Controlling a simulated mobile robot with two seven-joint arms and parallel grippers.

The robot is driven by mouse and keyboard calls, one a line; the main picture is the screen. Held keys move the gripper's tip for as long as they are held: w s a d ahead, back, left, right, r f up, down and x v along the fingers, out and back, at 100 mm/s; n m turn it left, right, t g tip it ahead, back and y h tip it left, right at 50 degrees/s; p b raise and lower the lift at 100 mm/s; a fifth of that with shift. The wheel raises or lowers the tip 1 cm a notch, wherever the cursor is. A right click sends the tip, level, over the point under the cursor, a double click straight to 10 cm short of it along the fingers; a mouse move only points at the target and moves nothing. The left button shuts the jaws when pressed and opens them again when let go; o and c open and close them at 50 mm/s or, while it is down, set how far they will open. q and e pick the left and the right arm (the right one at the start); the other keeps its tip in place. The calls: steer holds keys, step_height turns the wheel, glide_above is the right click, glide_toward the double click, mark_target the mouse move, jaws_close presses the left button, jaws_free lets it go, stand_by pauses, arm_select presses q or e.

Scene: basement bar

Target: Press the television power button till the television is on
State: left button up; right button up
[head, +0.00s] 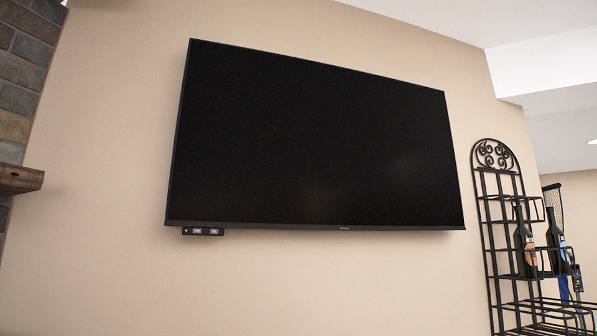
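A large flat television (315,140) hangs on the beige wall in the middle of the head view. Its screen is dark, with only faint reflections. A small black panel with a few light markings (203,231) sits just under its lower left edge; it looks like the button panel, but single buttons are too small to make out. Neither of my grippers shows in the head view.
A black metal rack (500,190) with dark bottles (525,240) stands at the right. At the left are a stone column (18,75) and a wooden ledge (18,179). The wall below the television is bare.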

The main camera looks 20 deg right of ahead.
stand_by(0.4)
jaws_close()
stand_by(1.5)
